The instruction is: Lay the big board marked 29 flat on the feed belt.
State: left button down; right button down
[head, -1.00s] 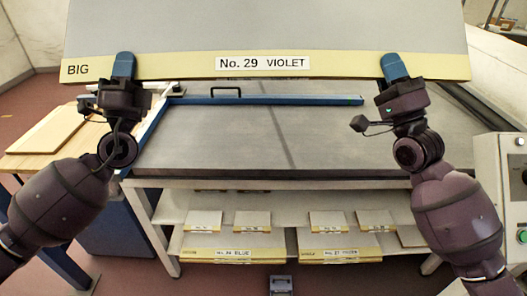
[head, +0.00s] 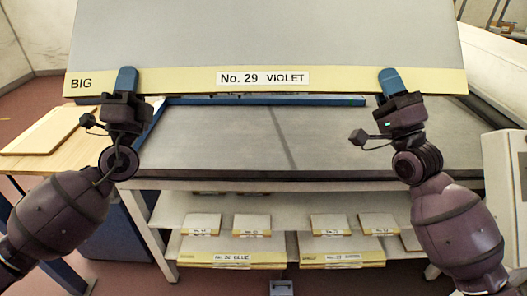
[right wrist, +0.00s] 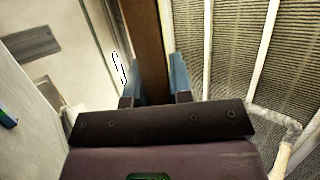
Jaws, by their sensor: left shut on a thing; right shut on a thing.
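The big board (head: 270,35) is a wide grey panel with a yellow near edge, marked BIG and No. 29 VIOLET. It is held up above the far part of the grey feed belt (head: 230,140), with a gap to the belt's near part. My left gripper (head: 126,80) is shut on the yellow edge near its left end. My right gripper (head: 390,80) is shut on the same edge near its right end. In the right wrist view the board (right wrist: 145,40) shows as a brown strip between the fingers. The board's far edge is out of the head view.
A blue rail (head: 265,99) runs across the belt, partly hidden by the board. A wooden table (head: 75,150) stands at left with a pale board (head: 45,130) on it. A control box (head: 505,180) stands at right. Shelves below hold several smaller boards (head: 250,225).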

pick_arm(q)
jog(key=shift+r, duration=0.3)
pick_arm(e)
jog(key=shift+s+r, duration=0.1)
jog(key=shift+r, duration=0.25)
